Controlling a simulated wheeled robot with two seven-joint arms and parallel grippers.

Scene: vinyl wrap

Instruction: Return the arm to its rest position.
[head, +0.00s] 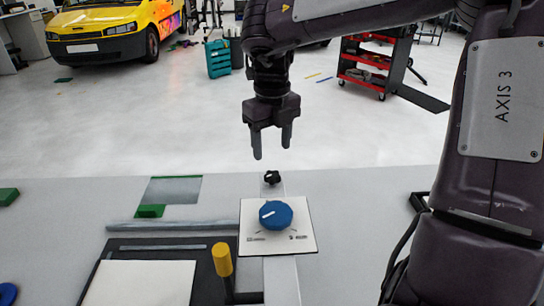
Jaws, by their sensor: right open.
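My right arm (490,150) comes in from the right and reaches across the top of the head view. Its gripper (272,150) points down, open and empty, above the far edge of the table. A blue knob (276,214) with a white pointer mark sits on a white square plate (300,243) below and nearer than the gripper. A small black knob (272,177) stands just behind the plate, under the gripper and apart from it. My left gripper is not in view.
A yellow-topped handle (222,260) stands beside a black-framed board with a white sheet (140,285). Green blocks (150,211) lie on the grey table (365,220). Beyond are a red tool cart (365,68), a teal case (218,58), a yellow van (110,28) and open floor.

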